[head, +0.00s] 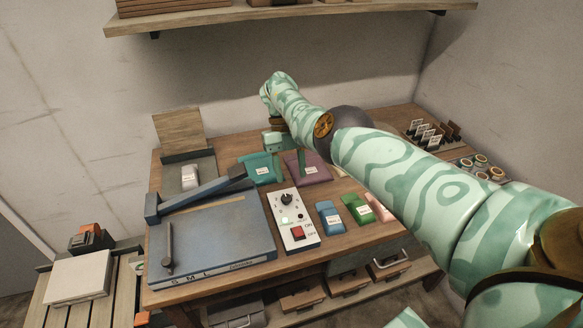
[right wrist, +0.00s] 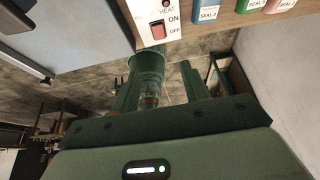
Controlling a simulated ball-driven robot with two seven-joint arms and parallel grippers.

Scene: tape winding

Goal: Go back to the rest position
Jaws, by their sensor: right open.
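My right arm comes in from the right in the head view and reaches over the workbench (head: 335,248). Its green right gripper (head: 290,164) hangs over the back of the bench, around the teal pouch (head: 258,171) and the purple pouch (head: 315,172); I cannot tell its height above them. In the right wrist view, the right gripper (right wrist: 165,82) has its fingers apart. A dark green cylindrical shape (right wrist: 148,68) shows by the left finger; I cannot tell what it is. My left gripper is in neither view.
A white heat control box (head: 294,228) stands mid-bench, beside a blue-grey sealing plate with a raised lever (head: 200,194). Blue, green and pink packets (head: 329,217) lie right of the box. Racks and small jars (head: 482,166) stand at the right. A wooden shelf (head: 270,20) hangs above.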

